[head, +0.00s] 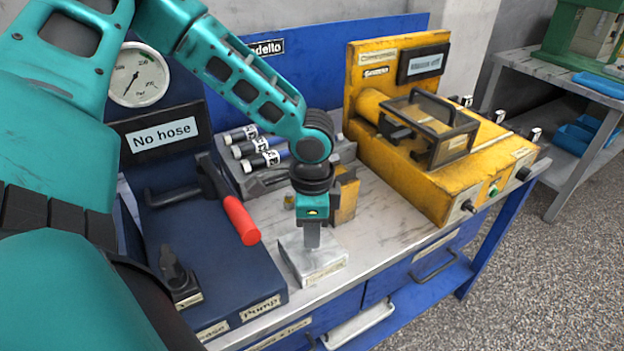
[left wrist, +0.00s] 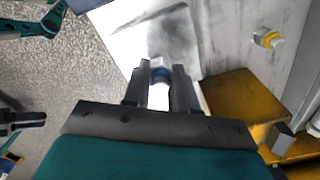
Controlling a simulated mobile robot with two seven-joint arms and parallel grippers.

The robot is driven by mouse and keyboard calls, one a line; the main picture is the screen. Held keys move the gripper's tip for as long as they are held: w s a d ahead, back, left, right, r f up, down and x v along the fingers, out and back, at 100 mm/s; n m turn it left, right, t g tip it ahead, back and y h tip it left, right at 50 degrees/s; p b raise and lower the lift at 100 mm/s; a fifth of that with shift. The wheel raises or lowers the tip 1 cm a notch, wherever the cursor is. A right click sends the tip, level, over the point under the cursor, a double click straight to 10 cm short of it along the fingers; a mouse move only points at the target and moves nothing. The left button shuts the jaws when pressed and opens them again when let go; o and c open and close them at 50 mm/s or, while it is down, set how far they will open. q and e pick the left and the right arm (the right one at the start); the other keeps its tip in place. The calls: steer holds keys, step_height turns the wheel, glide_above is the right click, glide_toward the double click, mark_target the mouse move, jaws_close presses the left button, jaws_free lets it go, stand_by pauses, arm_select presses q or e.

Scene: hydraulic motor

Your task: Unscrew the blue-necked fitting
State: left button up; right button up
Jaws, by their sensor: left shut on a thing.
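My left gripper (head: 312,240) reaches down over a pale metal block (head: 322,268) near the front of the workbench. In the left wrist view its two dark fingers (left wrist: 161,88) stand on either side of the fitting, which has a blue neck (left wrist: 160,72) and a pale body. The gripper is shut on the fitting. The fitting points down at the metal block, which shows behind it in the wrist view (left wrist: 185,40); whether they touch is hidden. In the head view the fitting is hidden by the gripper.
A blue pump unit (head: 215,265) with a red-handled lever (head: 240,220) stands left of the block. Labelled cylinders (head: 262,160) lie in a grey rack behind. A yellow machine (head: 445,160) stands at the right. A pressure gauge (head: 138,75) is at the back left.

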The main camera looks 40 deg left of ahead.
arm_select(q)
jaws_close()
steer(key=shift+f+n+b, duration=0.15)
steer(key=shift+n+b, duration=0.6)
steer(key=shift+n, duration=0.45)
steer(key=shift+n+b, duration=0.4)
steer(key=shift+n, duration=0.8)
steer(key=shift+r+n, duration=0.2)
steer(key=shift+n, duration=0.3)
steer(key=shift+f+n+b, duration=0.15)
steer(key=shift+n+b, duration=0.4)
steer(key=shift+n, duration=0.35)
steer(key=n+b, duration=0.1)
steer(key=n, duration=0.1)
steer(key=shift+n, duration=0.3)
steer(key=shift+r+n, duration=0.2)
steer(key=shift+n, duration=0.4)
